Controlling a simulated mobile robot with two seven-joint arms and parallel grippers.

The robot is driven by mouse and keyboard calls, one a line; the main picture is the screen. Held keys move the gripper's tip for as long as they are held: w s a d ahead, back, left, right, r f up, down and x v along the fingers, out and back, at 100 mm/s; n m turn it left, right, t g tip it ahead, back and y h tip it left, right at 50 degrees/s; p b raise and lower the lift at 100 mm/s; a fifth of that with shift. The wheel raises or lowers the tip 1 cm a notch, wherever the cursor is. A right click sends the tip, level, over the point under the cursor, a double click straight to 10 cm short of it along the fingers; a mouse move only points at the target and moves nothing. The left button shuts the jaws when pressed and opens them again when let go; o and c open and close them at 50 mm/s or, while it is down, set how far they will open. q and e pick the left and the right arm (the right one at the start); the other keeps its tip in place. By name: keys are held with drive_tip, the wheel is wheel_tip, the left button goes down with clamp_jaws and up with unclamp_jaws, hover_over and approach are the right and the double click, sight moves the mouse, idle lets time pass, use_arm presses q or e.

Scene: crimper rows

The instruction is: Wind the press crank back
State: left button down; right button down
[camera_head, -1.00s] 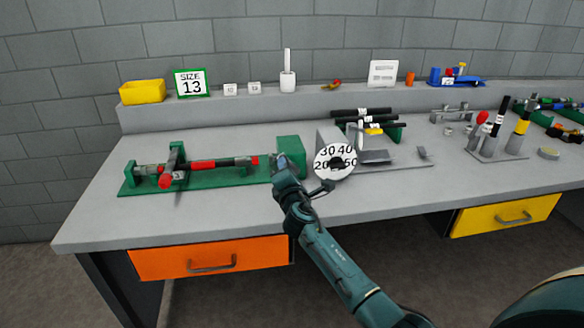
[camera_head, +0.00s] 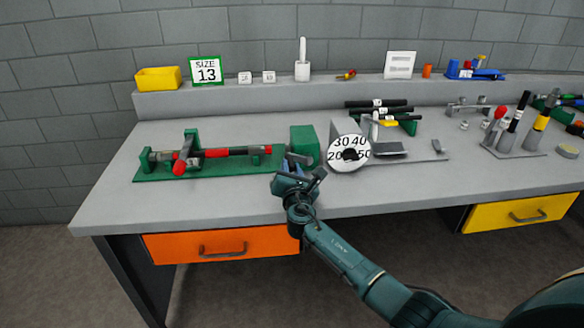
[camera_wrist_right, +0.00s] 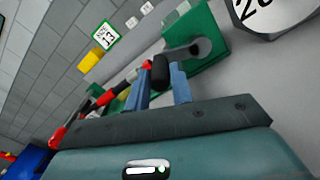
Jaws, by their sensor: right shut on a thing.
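The press is a green base (camera_head: 195,171) along the left part of the bench, with a green block (camera_head: 303,142) at its right end. A red and black hose (camera_head: 238,151) lies in it, with a red-ended part across it. The grey crank arm (camera_wrist_right: 195,48) comes off the block's face in the right wrist view and ends in a black knob (camera_wrist_right: 160,72). My right gripper (camera_head: 288,169) is at the block's near side, its blue fingers (camera_wrist_right: 162,88) shut on the knob. My left gripper is not in view.
A round dial (camera_head: 348,153) with numbers stands just right of the block. A sign reading SIZE 13 (camera_head: 206,70) and a yellow bin (camera_head: 158,78) are on the back ledge. An orange drawer (camera_head: 220,244) sits below. The bench front (camera_head: 200,203) is clear.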

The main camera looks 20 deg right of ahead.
drive_tip(key=shift+r, duration=0.15)
drive_tip(key=c, duration=1.6)
unclamp_jaws()
drive_tip(key=shift+w, duration=0.1)
drive_tip(key=shift+o, duration=0.5)
drive_tip(key=shift+s+a, duration=0.1)
drive_tip(key=shift+s, duration=0.3)
use_arm(q)
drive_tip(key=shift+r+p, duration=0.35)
drive_tip(key=shift+p, duration=0.55)
use_arm(e)
drive_tip(key=v, duration=1.2)
drive_tip(key=shift+s, duration=0.25)
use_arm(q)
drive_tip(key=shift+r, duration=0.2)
